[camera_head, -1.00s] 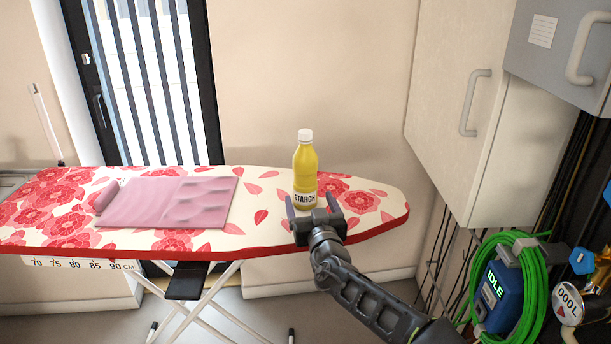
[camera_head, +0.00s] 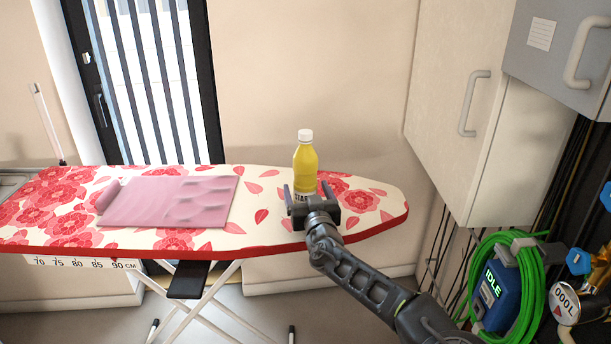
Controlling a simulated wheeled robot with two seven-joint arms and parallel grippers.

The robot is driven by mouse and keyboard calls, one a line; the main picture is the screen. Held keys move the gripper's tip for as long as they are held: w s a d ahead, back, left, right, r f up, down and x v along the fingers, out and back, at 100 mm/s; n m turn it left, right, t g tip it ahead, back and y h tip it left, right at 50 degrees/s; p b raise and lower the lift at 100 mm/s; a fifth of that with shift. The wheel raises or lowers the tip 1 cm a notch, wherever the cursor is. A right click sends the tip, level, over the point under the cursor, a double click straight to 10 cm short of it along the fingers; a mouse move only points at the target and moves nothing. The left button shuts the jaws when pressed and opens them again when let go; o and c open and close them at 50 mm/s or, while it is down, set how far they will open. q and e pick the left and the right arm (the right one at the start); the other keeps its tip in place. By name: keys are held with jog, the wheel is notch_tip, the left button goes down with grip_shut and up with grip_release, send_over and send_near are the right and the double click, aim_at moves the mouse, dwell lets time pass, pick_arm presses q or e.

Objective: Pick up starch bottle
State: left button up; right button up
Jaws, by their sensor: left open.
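The starch bottle (camera_head: 305,165) is yellow with a white cap and a label near its base. It stands upright on the ironing board (camera_head: 262,180), toward the board's right part. My left gripper (camera_head: 308,190) is open, with one finger on each side of the bottle's lower part as seen from here. Its palm hides the base and most of the label. I cannot tell whether the fingers touch the bottle. My right gripper is not in view.
A wall cabinet (camera_head: 455,110) hangs at the right above a green hose (camera_head: 535,290) and a blue "IDLE" device (camera_head: 492,295). The board around the bottle is otherwise clear.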

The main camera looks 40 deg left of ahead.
pick_arm(q)
jog(key=shift+c, duration=0.4)
jog(key=c, duration=1.7)
